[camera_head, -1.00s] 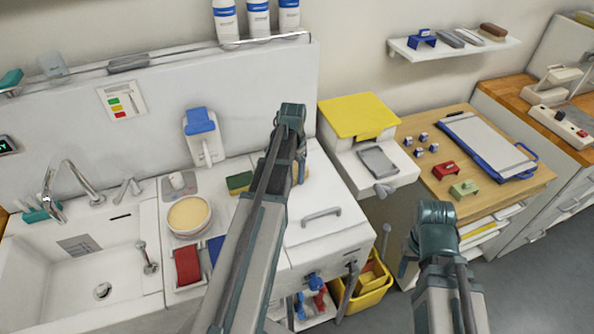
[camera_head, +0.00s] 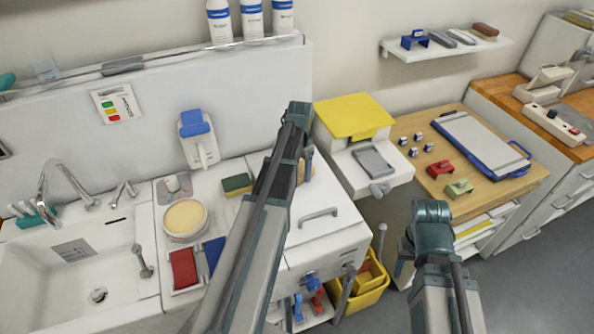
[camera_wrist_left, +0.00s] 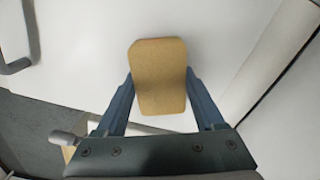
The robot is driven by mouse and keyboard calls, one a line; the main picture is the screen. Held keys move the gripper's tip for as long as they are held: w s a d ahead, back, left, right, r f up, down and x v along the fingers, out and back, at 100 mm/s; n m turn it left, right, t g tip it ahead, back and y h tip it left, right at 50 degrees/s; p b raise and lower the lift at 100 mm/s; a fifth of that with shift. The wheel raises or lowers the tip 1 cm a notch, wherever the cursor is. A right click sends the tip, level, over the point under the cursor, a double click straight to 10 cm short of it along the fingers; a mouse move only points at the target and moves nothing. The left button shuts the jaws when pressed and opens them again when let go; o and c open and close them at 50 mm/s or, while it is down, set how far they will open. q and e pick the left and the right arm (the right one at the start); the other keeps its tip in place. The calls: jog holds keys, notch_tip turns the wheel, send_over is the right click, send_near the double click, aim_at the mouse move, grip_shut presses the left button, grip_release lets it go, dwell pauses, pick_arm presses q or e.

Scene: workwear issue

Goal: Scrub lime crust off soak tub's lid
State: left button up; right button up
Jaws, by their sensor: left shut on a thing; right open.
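The soak tub's white lid (camera_head: 335,205) has a grey bar handle (camera_head: 318,217) and lies flat in the counter. In the left wrist view the lid (camera_wrist_left: 85,70) fills most of the background. My left gripper (camera_wrist_left: 160,95) is shut on a tan block with rounded corners (camera_wrist_left: 158,70), held over the white surface. I cannot tell whether the block touches it. In the head view my left arm hides most of the gripper and block. No lime crust stands out on the visible lid. My right arm shows at lower right, but its gripper is not visible.
Left of the lid are a green-and-yellow sponge (camera_head: 237,184), a round tub with a cream top (camera_head: 185,217), red and blue pads, and a sink (camera_head: 65,265). A yellow-topped dispenser (camera_head: 353,117) stands close at right. A yellow bin (camera_head: 362,288) is below.

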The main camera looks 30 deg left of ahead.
pick_arm(q)
jog(key=shift+w+d, duration=1.35)
jog(key=shift+w, duration=0.3)
jog(key=shift+r, duration=0.15)
notch_tip(320, 180, up, 6)
jog(key=p, duration=0.6)
jog(key=shift+s+a, duration=0.1)
notch_tip(320, 180, up, 3)
jog(key=p, duration=0.3)
